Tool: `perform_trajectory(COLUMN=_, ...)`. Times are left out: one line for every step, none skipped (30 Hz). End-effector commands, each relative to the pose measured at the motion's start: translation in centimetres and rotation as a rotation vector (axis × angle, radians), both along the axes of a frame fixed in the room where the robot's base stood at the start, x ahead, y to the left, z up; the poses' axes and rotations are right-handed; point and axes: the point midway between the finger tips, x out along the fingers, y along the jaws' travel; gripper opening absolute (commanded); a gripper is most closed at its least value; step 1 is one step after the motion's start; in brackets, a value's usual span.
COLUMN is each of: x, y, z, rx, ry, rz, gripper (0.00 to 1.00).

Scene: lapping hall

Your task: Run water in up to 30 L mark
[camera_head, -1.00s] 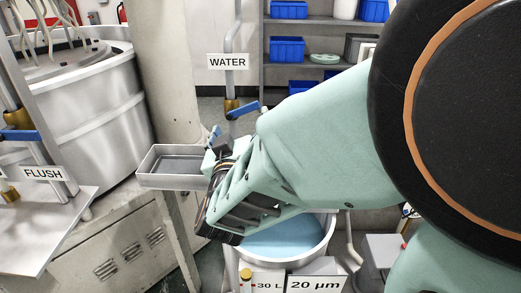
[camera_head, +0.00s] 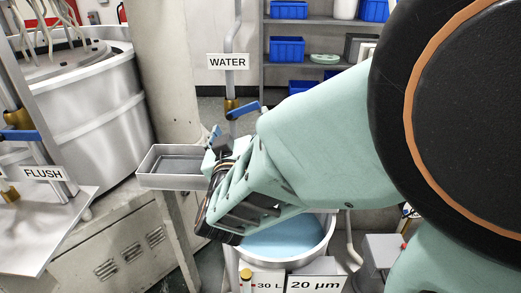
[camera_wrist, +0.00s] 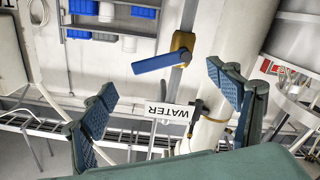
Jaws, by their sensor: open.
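The WATER sign (camera_head: 228,62) hangs on a grey pipe with a brass valve (camera_head: 232,104). The valve's blue lever (camera_head: 246,109) sticks out across the pipe. In the wrist view the blue lever (camera_wrist: 158,63) lies just beyond my open fingers, clear of both. My gripper (camera_head: 214,140) is below and left of the valve in the head view; it is open and empty in the wrist view (camera_wrist: 165,112). A round tub (camera_head: 331,240) below my arm holds blue liquid (camera_head: 285,239).
A grey tray (camera_head: 165,181) is beside my gripper. A FLUSH sign (camera_head: 43,174) and another blue lever (camera_head: 20,135) are at left, near a large metal drum (camera_head: 95,95). Shelves with blue bins (camera_head: 287,48) stand behind.

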Motion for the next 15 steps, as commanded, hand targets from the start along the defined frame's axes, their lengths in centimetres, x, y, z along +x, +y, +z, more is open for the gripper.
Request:
perform_trajectory(x=0.0, y=0.0, z=0.0, rx=0.000, ry=0.000, rz=0.000, gripper=0.82)
perform_trajectory(x=0.0, y=0.0, z=0.0, rx=0.000, ry=0.000, rz=0.000, gripper=0.82)
perform_trajectory(x=0.0, y=0.0, z=0.0, rx=0.001, ry=0.000, rz=0.001, gripper=0.78)
perform_trajectory(x=0.0, y=0.2, z=0.0, rx=0.003, ry=0.001, rz=0.004, gripper=0.74)
perform_trajectory(x=0.1, y=0.4, z=0.0, rx=0.007, ry=0.003, rz=0.010, gripper=0.71)
perform_trajectory(x=0.3, y=1.0, z=0.0, rx=0.017, ry=0.008, rz=0.028, gripper=0.66)
perform_trajectory(x=0.4, y=1.7, z=0.1, rx=0.027, ry=0.014, rz=0.047, gripper=0.63)
perform_trajectory(x=0.6, y=2.6, z=0.1, rx=0.044, ry=0.023, rz=0.071, gripper=0.60)
perform_trajectory(x=0.9, y=4.2, z=0.1, rx=0.068, ry=0.037, rz=0.114, gripper=0.55)
perform_trajectory(x=1.1, y=5.6, z=0.2, rx=0.088, ry=0.053, rz=0.152, gripper=0.52)
perform_trajectory(x=1.2, y=7.2, z=0.2, rx=0.110, ry=0.071, rz=0.194, gripper=0.49)
perform_trajectory(x=1.4, y=9.4, z=0.3, rx=0.138, ry=0.100, rz=0.254, gripper=0.44)
perform_trajectory(x=1.4, y=11.1, z=0.4, rx=0.159, ry=0.124, rz=0.299, gripper=0.41)
perform_trajectory(x=1.4, y=12.8, z=0.5, rx=0.176, ry=0.150, rz=0.345, gripper=0.38)
perform_trajectory(x=1.2, y=14.9, z=0.5, rx=0.196, ry=0.187, rz=0.403, gripper=0.33)
